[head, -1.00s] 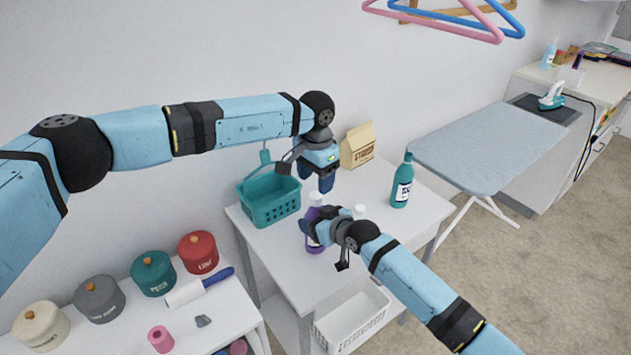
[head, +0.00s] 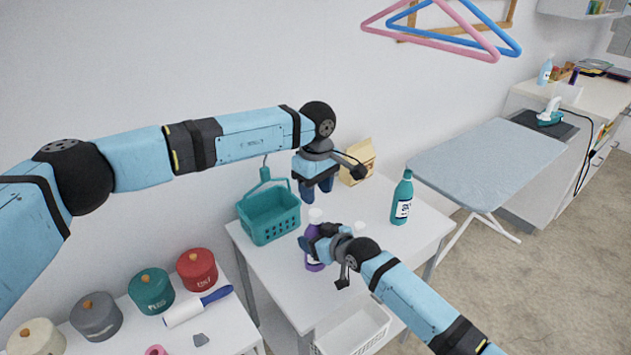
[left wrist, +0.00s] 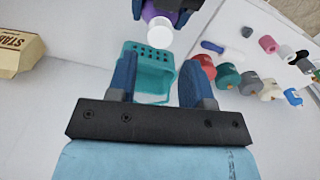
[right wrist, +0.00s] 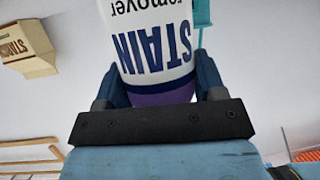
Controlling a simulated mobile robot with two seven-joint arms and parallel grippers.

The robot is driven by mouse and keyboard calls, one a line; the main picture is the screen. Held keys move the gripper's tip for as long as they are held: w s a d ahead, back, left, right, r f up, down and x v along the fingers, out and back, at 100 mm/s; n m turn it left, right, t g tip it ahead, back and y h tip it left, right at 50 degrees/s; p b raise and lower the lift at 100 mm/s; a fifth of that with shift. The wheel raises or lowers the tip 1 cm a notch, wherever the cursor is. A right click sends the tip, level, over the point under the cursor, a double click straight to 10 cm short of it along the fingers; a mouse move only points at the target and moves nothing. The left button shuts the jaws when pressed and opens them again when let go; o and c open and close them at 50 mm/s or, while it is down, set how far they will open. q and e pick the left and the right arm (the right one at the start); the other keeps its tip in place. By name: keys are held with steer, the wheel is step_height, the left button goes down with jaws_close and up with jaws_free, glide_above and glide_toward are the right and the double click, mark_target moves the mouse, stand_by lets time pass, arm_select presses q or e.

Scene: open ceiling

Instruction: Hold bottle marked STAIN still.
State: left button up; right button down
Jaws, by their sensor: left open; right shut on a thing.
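The purple bottle marked STAIN (head: 314,262) stands on the white table, with a white cap (left wrist: 160,34) on top. In the right wrist view its white label (right wrist: 155,45) reads STAIN remover and appears upside down. My right gripper (head: 309,243) is shut on this bottle, one finger on each side, and covers part of it in the head view. My left gripper (head: 320,192) is open and empty above the table, behind and higher than the bottle. In the left wrist view the bottle's cap shows beyond its open fingers (left wrist: 158,82).
A teal basket (head: 268,218) stands at the table's left, a teal bottle (head: 402,198) at its right, and a paper carton (head: 358,162) at the back. A white basket (head: 352,330) sits below.

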mark_target(316, 212)
arm_select(q)
steer(key=n, duration=0.4)
steer(key=shift+r, duration=0.2)
steer(key=n, duration=0.6)
steer(key=shift+r+n, duration=0.3)
steer(key=shift+n, duration=0.1)
steer(key=n, duration=0.4)
steer(key=shift+r, duration=0.2)
steer(key=n, duration=0.6)
steer(key=shift+r, duration=0.25)
steer(key=shift+f, duration=0.1)
steer(key=shift+f, duration=3.95)
